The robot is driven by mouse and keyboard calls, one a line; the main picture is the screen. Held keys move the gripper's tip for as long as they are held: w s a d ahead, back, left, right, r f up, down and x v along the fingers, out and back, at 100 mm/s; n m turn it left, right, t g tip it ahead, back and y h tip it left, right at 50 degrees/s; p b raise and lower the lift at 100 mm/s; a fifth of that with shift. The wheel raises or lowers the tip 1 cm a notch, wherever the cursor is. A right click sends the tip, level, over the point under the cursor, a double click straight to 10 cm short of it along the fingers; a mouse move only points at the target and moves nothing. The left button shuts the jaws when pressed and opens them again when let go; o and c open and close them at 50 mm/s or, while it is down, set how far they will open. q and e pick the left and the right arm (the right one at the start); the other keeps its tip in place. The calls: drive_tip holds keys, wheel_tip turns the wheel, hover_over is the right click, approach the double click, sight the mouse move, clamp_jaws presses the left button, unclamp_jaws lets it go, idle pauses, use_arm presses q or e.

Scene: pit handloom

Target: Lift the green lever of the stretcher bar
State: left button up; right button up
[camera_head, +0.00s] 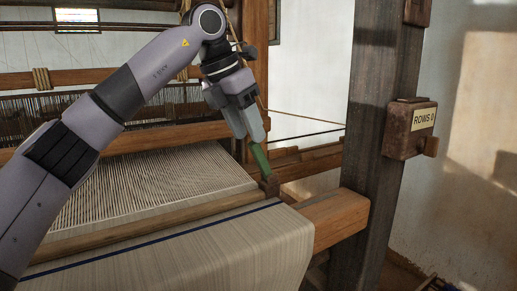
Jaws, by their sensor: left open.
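The green lever (260,157) stands tilted near the right edge of the woven cloth, its lower end by a small dark wooden block (270,186). A long wooden bar (150,223) runs across the cloth toward that block; it appears to be the stretcher bar. My left gripper (251,138) is open and points down at the top of the green lever. Its fingers hide the lever's upper end, and I cannot tell whether they touch it. My right gripper is not in view.
Pale cloth with a blue stripe (165,239) hangs over the front beam (335,218). White warp threads (150,185) stretch behind the bar. A thick upright post (370,130) with a sign box (411,128) stands right of the gripper.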

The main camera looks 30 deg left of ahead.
sight(261, 161)
use_arm(q)
drive_tip(key=x, duration=0.7)
drive_tip(key=shift+w, duration=0.2)
clamp_jaws()
